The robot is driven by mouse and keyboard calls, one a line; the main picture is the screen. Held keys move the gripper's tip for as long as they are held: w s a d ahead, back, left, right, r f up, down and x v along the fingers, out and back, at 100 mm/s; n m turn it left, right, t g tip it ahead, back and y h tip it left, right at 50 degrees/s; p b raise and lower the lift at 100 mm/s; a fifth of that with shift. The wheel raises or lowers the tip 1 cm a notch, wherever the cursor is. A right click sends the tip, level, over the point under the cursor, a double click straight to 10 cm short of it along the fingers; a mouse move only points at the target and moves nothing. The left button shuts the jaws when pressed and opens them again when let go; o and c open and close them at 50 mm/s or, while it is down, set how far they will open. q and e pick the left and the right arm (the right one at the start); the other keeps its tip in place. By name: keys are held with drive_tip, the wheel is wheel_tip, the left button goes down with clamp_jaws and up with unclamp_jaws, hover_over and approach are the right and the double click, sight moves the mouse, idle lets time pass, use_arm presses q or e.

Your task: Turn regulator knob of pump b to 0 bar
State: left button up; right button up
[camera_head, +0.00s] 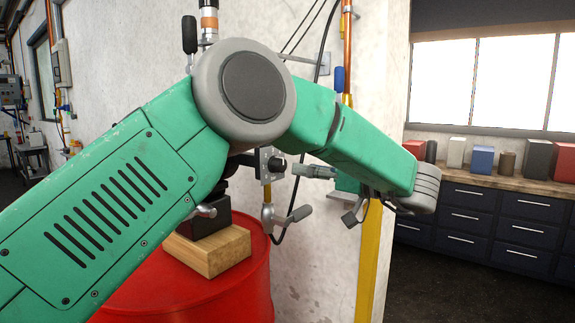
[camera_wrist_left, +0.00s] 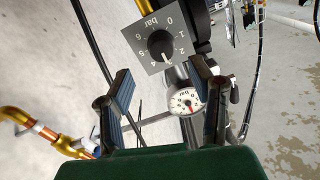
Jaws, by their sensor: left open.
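The regulator knob (camera_wrist_left: 160,45) is black on a square grey plate marked in bar, 0 to 6. Its white mark points down, away from the 0. In the head view, a black knob on a small plate (camera_head: 277,164) shows just under my left elbow. A round white gauge (camera_wrist_left: 185,101) with a red needle shows between the fingers in the wrist view. My left gripper (camera_wrist_left: 160,82) is open and empty. The knob is ahead of its fingertips, not touching them. In the head view my left gripper (camera_head: 352,205) is partly hidden by the wrist. My right gripper is out of view.
A red drum (camera_head: 215,290) carries a wooden block (camera_head: 208,250) with a black body (camera_head: 207,222) on it. A yellow post (camera_head: 369,265) stands behind my gripper. Cables and pipes run along the wall. Dark drawers (camera_head: 470,215) stand at right, with open floor before them.

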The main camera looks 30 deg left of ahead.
sight(284, 166)
use_arm(q)
drive_tip(key=a, duration=0.8)
drive_tip(key=shift+w+f+p, duration=0.1)
drive_tip(key=shift+f+p, duration=0.15)
drive_tip(key=shift+p, duration=0.05)
drive_tip(key=shift+d+r, duration=0.1)
drive_tip(key=shift+d, duration=0.5)
drive_tip(key=c, duration=0.3)
drive_tip(key=shift+d+r, duration=0.15)
drive_tip(key=shift+d, duration=0.1)
drive_tip(key=c, duration=0.7)
clamp_jaws()
drive_tip(key=shift+a, duration=0.1)
